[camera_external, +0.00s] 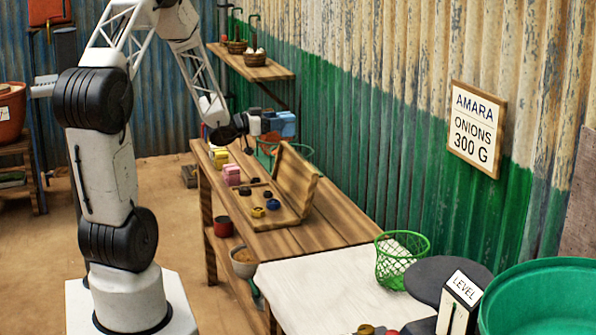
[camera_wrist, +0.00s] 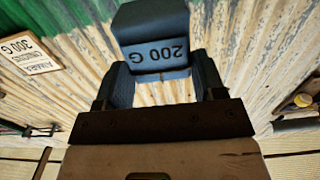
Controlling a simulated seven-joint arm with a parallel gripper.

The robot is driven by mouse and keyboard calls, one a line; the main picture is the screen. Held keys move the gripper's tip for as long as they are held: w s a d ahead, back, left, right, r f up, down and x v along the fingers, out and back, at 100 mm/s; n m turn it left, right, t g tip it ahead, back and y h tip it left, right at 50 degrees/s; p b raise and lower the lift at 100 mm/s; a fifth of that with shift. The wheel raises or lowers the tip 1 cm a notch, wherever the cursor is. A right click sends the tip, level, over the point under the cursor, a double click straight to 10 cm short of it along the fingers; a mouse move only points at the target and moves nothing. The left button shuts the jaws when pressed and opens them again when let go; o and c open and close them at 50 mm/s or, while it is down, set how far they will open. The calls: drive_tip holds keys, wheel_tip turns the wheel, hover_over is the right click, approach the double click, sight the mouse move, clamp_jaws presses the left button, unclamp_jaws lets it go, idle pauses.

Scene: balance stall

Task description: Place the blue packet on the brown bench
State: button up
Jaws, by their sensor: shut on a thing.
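The blue packet (camera_external: 282,123) is held up above the far part of the brown bench (camera_external: 345,225), clear of its top. In the wrist view the packet (camera_wrist: 152,38) shows a dark "200 G" marking. My gripper (camera_external: 256,124) is shut on the packet; in the wrist view its two dark fingers (camera_wrist: 163,80) lie on either side of it. The bench top is bare wood to the right of the open wooden case.
The open wooden case (camera_external: 296,180) with dark weights stands on the bench. A pink packet (camera_external: 232,174) and a yellow packet (camera_external: 218,157) sit left of it. A green wire basket (camera_external: 402,260) stands on the white surface (camera_external: 325,285). The corrugated wall (camera_external: 360,150) runs behind.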

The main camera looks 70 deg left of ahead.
drive_tip(key=s+a+f, duration=0.2)
drive_tip(key=s+a, duration=0.1)
drive_tip(key=a, duration=0.4)
drive_tip(key=s+a+f, duration=0.1)
drive_tip(key=s+a, duration=0.2)
drive_tip(key=a, duration=0.4)
hover_over(217, 177)
wheel_tip(217, 177, down, 8)
drive_tip(key=shift+d+f, duration=0.1)
drive_tip(key=shift+f, duration=0.4)
drive_tip(key=shift+f, duration=3.1)
drive_tip(key=shift+f, duration=0.1)
drive_tip(key=shift+f, duration=1.8)
drive_tip(key=shift+f, duration=0.1)
